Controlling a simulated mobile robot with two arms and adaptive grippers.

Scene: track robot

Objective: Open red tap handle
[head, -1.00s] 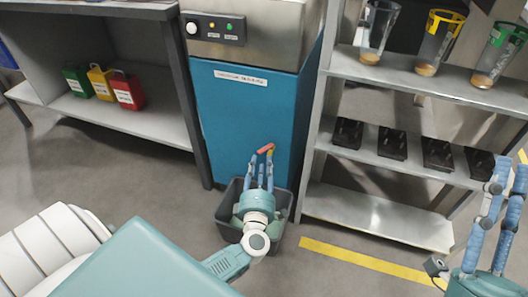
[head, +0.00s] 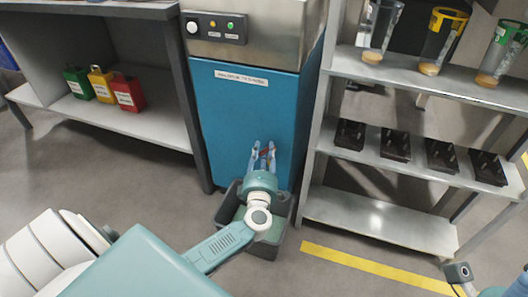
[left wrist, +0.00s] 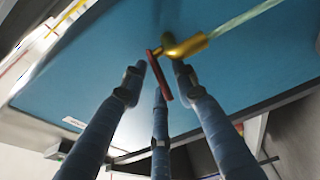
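The brass tap (left wrist: 185,46) with its red handle (left wrist: 158,76) is on the blue cabinet front, clearest in the left wrist view. A pale, translucent strip like a stream of liquid runs from its spout. My right gripper's fingers are out of view.
A dark bin (head: 277,233) stands on the floor below the tap, partly hidden by my left arm. The blue cabinet (head: 235,120) stands between a grey shelf with colored cans (head: 128,93) and a metal rack (head: 385,220) with glasses and black trays.

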